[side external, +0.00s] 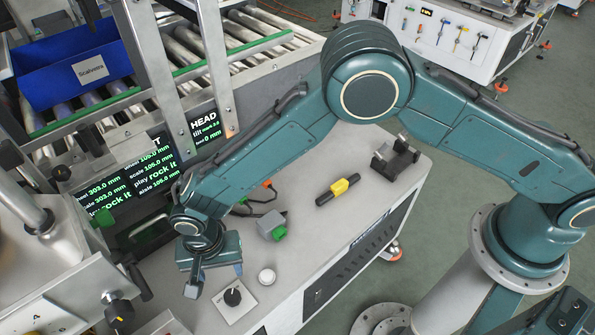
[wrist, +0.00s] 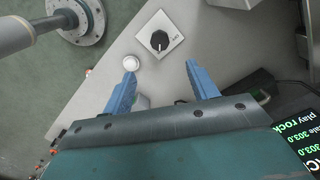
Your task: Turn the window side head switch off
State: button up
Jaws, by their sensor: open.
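A black rotary switch (side external: 233,297) sits on a square white plate on the grey bench top, near the front edge. It also shows in the wrist view (wrist: 159,40), just beyond the fingertips and roughly centred between them. Small lettering on its plate is too small to read. My gripper (side external: 216,276) points down beside the switch and is open and empty. Its two blue fingers (wrist: 160,64) are apart and appear not to touch the switch. A second black knob (side external: 118,310) stands at the lower left. I cannot tell from labels which is the window side one.
A round white button (side external: 267,276) is close to the right of the switch plate. A grey-green connector block (side external: 272,226), a yellow-black tool (side external: 338,190) and a dark bracket (side external: 396,157) lie on the bench. Display screens (side external: 133,184) and a blue bin (side external: 75,65) are behind.

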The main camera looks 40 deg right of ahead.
aim_at(232, 295)
jog(key=shift+f, duration=0.1)
jog(key=shift+f, duration=6.75)
jog(key=shift+c, duration=0.2)
jog(key=c, duration=1)
